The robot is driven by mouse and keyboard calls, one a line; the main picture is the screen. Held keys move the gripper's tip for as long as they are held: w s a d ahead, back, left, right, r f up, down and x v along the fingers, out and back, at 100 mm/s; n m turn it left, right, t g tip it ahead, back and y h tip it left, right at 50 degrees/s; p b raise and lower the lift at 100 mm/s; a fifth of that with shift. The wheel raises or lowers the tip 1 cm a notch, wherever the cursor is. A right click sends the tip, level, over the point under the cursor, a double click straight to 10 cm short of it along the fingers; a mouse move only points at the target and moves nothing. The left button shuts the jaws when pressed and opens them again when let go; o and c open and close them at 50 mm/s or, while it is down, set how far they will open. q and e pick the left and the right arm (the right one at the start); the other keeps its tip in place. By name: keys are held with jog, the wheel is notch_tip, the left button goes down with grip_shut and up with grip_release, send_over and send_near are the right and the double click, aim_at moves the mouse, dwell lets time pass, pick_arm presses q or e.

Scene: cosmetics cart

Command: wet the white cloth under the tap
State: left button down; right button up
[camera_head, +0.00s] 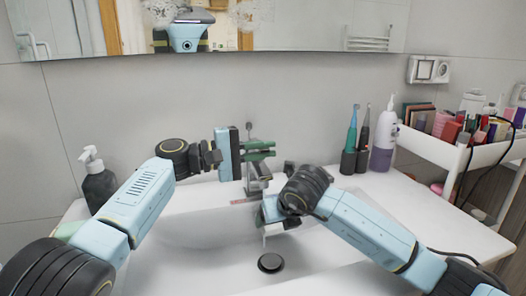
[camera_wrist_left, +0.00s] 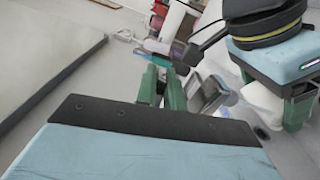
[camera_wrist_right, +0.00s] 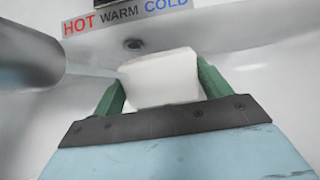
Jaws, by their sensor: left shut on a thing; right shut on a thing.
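My left gripper (camera_head: 262,149) is at the top of the metal tap (camera_head: 257,183), shut on its handle, which the fingers mostly hide. The green fingers also show in the left wrist view (camera_wrist_left: 163,88). The white cloth (camera_wrist_right: 160,80) is a folded block between the green fingers of my right gripper (camera_wrist_right: 160,90), shut on it. The grey tap spout (camera_wrist_right: 28,58) is at the left in the right wrist view, and a thin clear stream runs from it to the cloth. In the head view the right arm partly hides the cloth, over the basin.
The white basin (camera_head: 190,240) has a black drain plug (camera_head: 270,262). A dark soap bottle (camera_head: 97,182) stands at the left. A mirror is behind.

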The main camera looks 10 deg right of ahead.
pick_arm(q)
jog(key=shift+r+n, duration=0.25)
jog(key=shift+n, duration=0.15)
jog(key=c, duration=1.5)
grip_release()
jog(key=shift+a, duration=0.2)
jog(key=a, duration=1.1)
jog(key=shift+s+a, duration=0.15)
jog(key=shift+a, duration=0.2)
